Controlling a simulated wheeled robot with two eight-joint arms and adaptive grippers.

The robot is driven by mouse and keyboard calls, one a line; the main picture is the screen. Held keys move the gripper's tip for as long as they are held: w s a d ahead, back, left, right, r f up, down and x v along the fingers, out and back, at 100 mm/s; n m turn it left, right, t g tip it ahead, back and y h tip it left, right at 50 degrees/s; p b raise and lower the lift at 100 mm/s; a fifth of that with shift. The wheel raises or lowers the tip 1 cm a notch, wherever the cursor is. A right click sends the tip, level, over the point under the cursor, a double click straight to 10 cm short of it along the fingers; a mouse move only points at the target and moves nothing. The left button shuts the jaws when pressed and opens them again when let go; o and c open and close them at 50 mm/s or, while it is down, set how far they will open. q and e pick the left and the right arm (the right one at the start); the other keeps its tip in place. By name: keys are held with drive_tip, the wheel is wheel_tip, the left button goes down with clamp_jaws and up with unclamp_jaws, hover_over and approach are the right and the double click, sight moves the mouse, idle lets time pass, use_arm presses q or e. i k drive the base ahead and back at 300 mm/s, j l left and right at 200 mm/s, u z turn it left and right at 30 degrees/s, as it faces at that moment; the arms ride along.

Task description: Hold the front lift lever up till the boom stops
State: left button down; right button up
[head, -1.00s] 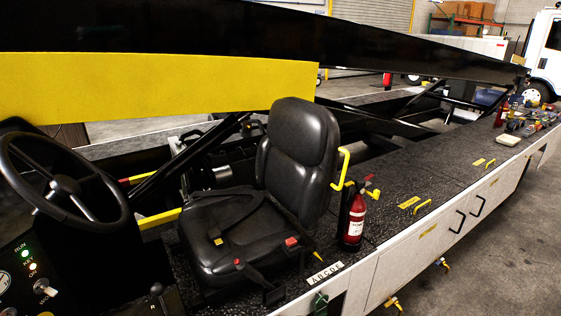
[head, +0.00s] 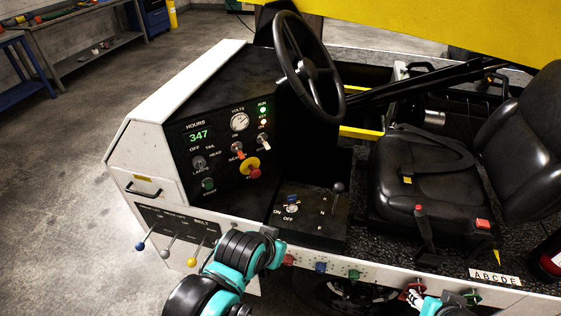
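A lever panel (head: 180,222) is on the white side of the loader at lower left. It carries a blue-knobbed lever (head: 140,246), a pale grey-knobbed lever (head: 164,254) and a yellow-knobbed lever (head: 192,262). "BELT" reads at the panel's right; the other labels are too small to read surely. The boom shows only as a yellow panel (head: 450,30) at the top right. My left arm, black and teal, rises from the bottom to the right of the levers. A piece of my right arm shows at the bottom edge.
The dashboard (head: 215,150) has lit lamps, a display reading 347 and a red button on yellow. The steering wheel (head: 318,100) and black seat (head: 425,170) stand to its right. Coloured knobs line the side below. Floor at left is open, with benches (head: 90,55) behind.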

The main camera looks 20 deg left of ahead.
sight(140, 245)
drive_tip(key=k+l+u, duration=0.1)
drive_tip(key=u, duration=2.2)
drive_tip(key=z, duration=3.15)
drive_tip(key=u, duration=1)
drive_tip(key=k+u, duration=0.1)
drive_tip(key=u, duration=0.9)
drive_tip(key=k+u, duration=0.1)
drive_tip(key=u, duration=1.4)
drive_tip(key=j+u, duration=0.1)
drive_tip(key=u, duration=0.4)
drive_tip(key=k, duration=0.05)
